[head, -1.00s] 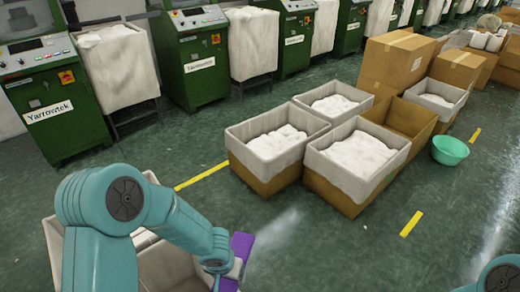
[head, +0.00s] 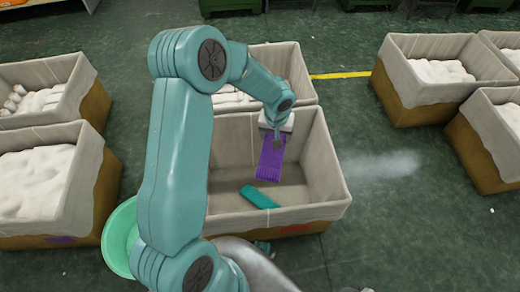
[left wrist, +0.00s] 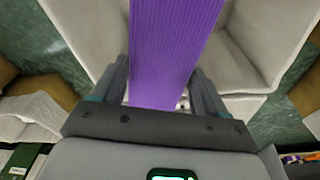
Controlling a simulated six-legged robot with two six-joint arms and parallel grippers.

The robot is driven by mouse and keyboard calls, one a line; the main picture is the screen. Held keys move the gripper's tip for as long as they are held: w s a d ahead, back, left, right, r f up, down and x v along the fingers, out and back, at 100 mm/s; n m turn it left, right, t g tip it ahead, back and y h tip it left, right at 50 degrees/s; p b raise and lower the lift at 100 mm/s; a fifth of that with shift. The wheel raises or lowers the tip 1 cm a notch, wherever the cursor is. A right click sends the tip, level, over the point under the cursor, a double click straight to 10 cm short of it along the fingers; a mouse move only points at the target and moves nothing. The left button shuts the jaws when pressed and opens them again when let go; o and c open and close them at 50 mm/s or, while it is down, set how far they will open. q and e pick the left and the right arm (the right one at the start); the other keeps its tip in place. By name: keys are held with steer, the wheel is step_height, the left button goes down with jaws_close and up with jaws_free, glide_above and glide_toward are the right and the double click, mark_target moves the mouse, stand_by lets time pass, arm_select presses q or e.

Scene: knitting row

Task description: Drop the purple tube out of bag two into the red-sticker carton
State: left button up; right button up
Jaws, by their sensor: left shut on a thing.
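My left gripper (head: 277,132) is shut on the purple tube (head: 270,160), a flat ribbed piece that hangs down from the fingers. The purple tube (left wrist: 170,50) also shows between the fingers in the left wrist view. It hangs over the open carton (head: 325,165) with a pale lining, apparently clear of the floor of it. A red sticker (head: 294,229) shows on that carton's front. A teal tube (head: 260,197) lies inside on the bottom. My right gripper is not in view.
A lined carton with white goods (head: 298,85) stands just behind. Cartons of white goods stand at left (head: 88,165) and right (head: 395,80); the near left one has a purple sticker (head: 60,240). A green basin (head: 120,240) is beside my arm. Open floor lies right of the red-sticker carton.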

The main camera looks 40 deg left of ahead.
arm_select(q)
steer(key=a+f+n+b, duration=0.2)
steer(key=a+f+b, duration=0.4)
steer(key=f+b, duration=0.4)
step_height(320, 180, down, 2)
steer(key=shift+w+a+f+n, duration=0.1)
steer(key=shift+w+a+n, duration=0.1)
steer(key=shift+w+n, duration=0.15)
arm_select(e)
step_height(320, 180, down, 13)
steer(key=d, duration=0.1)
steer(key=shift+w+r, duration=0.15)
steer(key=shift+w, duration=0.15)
arm_select(q)
steer(key=o, duration=1.1)
steer(key=shift+c, duration=0.2)
step_height(320, 180, up, 16)
steer(key=s+d+p, duration=0.1)
steer(key=d+p, duration=0.1)
steer(key=p, duration=0.3)
steer(key=shift+s, duration=0.4)
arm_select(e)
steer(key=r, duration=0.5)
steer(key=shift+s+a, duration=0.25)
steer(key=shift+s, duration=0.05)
arm_select(q)
steer(key=shift+a, duration=0.1)
